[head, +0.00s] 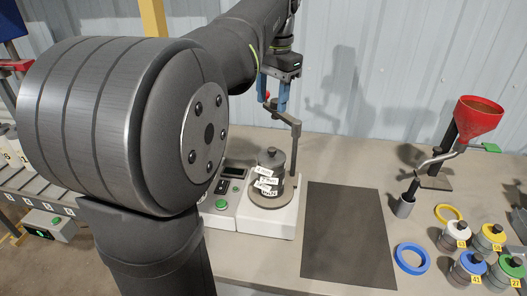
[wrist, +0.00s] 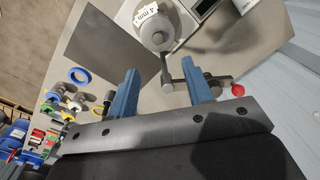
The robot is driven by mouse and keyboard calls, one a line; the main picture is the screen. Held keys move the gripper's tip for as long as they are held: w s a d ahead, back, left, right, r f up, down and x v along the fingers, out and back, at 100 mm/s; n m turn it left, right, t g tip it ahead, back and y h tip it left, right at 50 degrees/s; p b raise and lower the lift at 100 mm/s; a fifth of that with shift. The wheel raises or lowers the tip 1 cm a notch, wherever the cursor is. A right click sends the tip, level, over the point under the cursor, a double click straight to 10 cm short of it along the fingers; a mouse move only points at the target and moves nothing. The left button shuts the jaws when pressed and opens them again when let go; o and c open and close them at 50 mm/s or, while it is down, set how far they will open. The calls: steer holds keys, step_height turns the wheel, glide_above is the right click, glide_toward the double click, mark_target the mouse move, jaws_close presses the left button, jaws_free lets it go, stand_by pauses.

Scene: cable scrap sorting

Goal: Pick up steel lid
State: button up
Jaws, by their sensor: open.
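The steel lid (head: 270,157) is a dark grey round cap with a small knob, sitting on a canister with white labels (head: 266,184) on the white machine. In the wrist view the lid (wrist: 157,31) is at the top centre, beyond the fingertips. My gripper (head: 273,92) is open, with two blue fingers, and hangs above and behind the lid, apart from it. In the wrist view my gripper (wrist: 159,67) has nothing clearly held between its fingers.
A post with a crossbar (head: 294,135) and red knob (wrist: 238,90) stands close to the gripper and lid. A dark mat (head: 346,235) lies to the right. Beyond are a red funnel (head: 479,118), blue ring (head: 412,269), yellow ring and several colour-topped canisters.

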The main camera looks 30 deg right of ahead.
step_height(320, 180, up, 2)
steer(key=r+m, duration=0.1)
steer(key=m, duration=0.3)
glide_toward(272, 149)
steer(key=shift+g, duration=0.3)
steer(key=f, duration=0.9)
steer(key=shift+w+f, duration=0.2)
steer(key=shift+w, duration=0.05)
jaws_close()
